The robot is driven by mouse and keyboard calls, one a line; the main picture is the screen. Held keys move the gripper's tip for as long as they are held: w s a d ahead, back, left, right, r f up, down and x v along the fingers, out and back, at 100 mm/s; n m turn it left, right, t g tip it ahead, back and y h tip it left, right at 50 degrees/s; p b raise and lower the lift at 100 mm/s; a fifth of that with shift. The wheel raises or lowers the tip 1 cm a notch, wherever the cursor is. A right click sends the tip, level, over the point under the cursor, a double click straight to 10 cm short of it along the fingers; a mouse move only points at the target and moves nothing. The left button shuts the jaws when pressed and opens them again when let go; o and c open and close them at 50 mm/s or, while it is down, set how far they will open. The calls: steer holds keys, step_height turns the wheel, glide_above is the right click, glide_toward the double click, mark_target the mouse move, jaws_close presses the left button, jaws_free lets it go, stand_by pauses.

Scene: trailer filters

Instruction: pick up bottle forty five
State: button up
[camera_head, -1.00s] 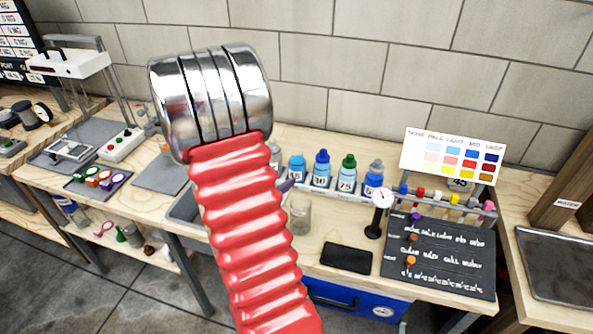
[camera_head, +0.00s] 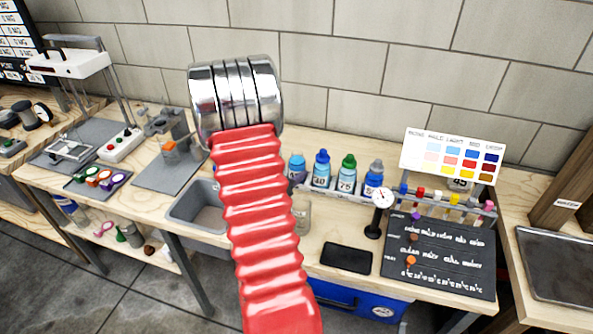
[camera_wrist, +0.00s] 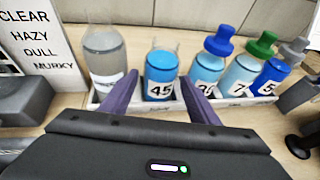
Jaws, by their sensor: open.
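Bottle forty five (camera_wrist: 161,66) is blue, with a white label reading 45, and stands upright in a white tray in the wrist view. My gripper (camera_wrist: 159,77) is open, its two purple fingers pointing at the bottle, one on each side of it in the picture. I cannot tell whether the fingertips reach around it or touch it. In the head view the blue bottle at the left of the row (camera_head: 297,165) shows beside my red arm, its label partly hidden. My arm hides most of the gripper there.
Right of it stand a blue-capped bottle (camera_wrist: 212,65), a green-capped bottle (camera_wrist: 242,70) and a grey-capped bottle (camera_wrist: 275,72). A clear bottle (camera_wrist: 103,58) stands close on the left. A dial gauge (camera_head: 382,199) and a grey sink (camera_head: 193,207) are nearby.

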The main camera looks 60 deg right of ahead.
mark_target(297, 153)
steer(key=shift+x, duration=2.6)
steer(key=shift+s, duration=0.1)
steer(key=shift+c, duration=0.2)
steer(key=c, duration=1.1)
steer(key=shift+r, duration=0.15)
steer(key=shift+r, duration=4.95)
